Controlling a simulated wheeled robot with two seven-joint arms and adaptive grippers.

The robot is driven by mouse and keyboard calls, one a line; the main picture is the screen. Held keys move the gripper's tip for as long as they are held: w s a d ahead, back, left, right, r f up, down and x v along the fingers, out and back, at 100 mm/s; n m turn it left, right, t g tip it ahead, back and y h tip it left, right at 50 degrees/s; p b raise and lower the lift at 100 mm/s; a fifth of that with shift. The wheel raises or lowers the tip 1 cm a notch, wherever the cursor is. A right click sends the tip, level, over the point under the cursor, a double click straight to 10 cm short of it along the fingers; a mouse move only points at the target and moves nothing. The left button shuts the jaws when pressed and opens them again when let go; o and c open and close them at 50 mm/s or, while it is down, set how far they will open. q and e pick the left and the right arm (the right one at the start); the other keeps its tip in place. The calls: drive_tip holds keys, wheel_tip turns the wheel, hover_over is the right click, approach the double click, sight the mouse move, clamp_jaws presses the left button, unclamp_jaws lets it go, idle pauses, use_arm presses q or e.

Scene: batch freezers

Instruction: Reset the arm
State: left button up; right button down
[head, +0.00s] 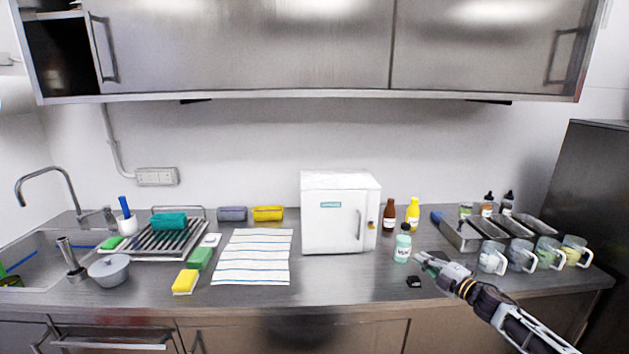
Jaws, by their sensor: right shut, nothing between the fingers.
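My right gripper (424,260) reaches in from the lower right over the counter and is shut and empty. Its fingertips are just right of and below a small bottle with a dark cap (402,246); I cannot tell whether they touch it. A small black object (413,281) lies on the counter just below the fingertips. My left gripper is not in view. The white batch freezer (335,212) stands at the middle of the counter with its door shut.
Several glass mugs (492,260) stand close beside my right arm, with metal trays (461,237) behind them. Brown (388,216) and yellow (412,215) bottles stand right of the freezer. A striped towel (252,258), sponges (185,281) and a dish rack (157,241) lie left. Cabinets (250,50) hang above.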

drive_tip(key=s+a+f+m+g+h, duration=0.3)
drive_tip(key=s+a+f+m+h, duration=0.4)
drive_tip(key=s+a+f+m, duration=0.6)
drive_tip(key=s+f+m+g+h, duration=0.25)
drive_tip(key=s+m+g, duration=0.55)
drive_tip(key=s, duration=2.3)
wheel_tip(320, 180, down, 33)
drive_tip(key=s+g, duration=0.2)
drive_tip(key=g, duration=0.1)
drive_tip(key=s+d+f, duration=0.2)
drive_tip(key=s+f, duration=0.8)
drive_tip(key=s, duration=0.1)
drive_tip(key=s+d+f+n, duration=0.1)
drive_tip(key=s+d+f, duration=0.1)
drive_tip(key=s+f, duration=0.8)
drive_tip(key=shift+s+d+f+g+y, duration=0.15)
drive_tip(key=shift+s+g+y, duration=0.25)
drive_tip(key=shift+s, duration=0.25)
